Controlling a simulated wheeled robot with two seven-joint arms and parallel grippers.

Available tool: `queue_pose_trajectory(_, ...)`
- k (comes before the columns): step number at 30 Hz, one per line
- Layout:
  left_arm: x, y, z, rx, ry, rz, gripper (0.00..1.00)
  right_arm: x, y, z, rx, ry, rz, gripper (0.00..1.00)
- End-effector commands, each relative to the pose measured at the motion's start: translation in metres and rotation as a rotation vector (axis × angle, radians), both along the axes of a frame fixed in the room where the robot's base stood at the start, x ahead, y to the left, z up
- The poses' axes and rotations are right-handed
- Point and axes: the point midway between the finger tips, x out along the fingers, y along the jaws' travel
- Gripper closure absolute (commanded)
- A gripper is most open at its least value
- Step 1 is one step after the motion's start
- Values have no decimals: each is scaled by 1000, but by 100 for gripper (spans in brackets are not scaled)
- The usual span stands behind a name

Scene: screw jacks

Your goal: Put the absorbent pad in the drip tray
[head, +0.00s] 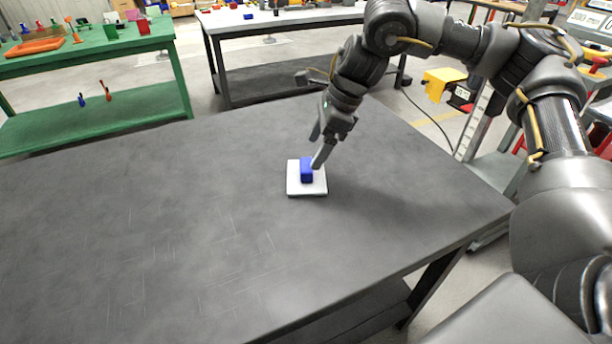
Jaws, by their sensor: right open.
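A flat white square pad (306,187) lies on the dark grey table, and a small blue block (306,168) stands on top of it. The white square looks like the absorbent pad, with the blue block as its grip. My right gripper (317,152) reaches down from above with its jaws open. One fingertip is at the right side of the blue block; whether it touches cannot be told. An orange tray (35,46), perhaps the drip tray, sits on the green bench at the far left. My left gripper is out of view.
The dark table (150,230) is otherwise bare, with wide free room left of the pad. The green bench (130,90) holds several small objects. A pale workbench (270,22) stands behind, and a yellow device (440,84) is at the right beyond the table.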

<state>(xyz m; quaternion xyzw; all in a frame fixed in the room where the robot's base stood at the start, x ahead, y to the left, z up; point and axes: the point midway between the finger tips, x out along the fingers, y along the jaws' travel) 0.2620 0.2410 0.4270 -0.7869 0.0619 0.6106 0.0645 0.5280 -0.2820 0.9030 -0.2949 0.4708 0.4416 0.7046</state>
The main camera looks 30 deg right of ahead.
Motion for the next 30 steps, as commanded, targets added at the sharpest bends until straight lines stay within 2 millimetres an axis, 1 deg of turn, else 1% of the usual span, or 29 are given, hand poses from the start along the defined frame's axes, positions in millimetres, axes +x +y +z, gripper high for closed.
queue_pose_trajectory(1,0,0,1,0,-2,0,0,0,1,-4,0,1,0,20)
queue_pose_trajectory(8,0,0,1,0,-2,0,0,1,3,-10,0,2,1,20)
queue_pose_trajectory(15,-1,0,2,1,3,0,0,8,12,-43,-1,2,-1,20)
queue_pose_trajectory(18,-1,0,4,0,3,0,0,10,15,-52,-1,3,0,20)
queue_pose_trajectory(22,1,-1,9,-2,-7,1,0,11,17,-55,0,0,-1,20)
queue_pose_trajectory(26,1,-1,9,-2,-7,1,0,11,16,-55,0,0,-1,20)
queue_pose_trajectory(27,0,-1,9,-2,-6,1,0,11,16,-55,0,0,-1,21)
queue_pose_trajectory(30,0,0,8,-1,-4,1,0,10,16,-55,0,0,-1,34)
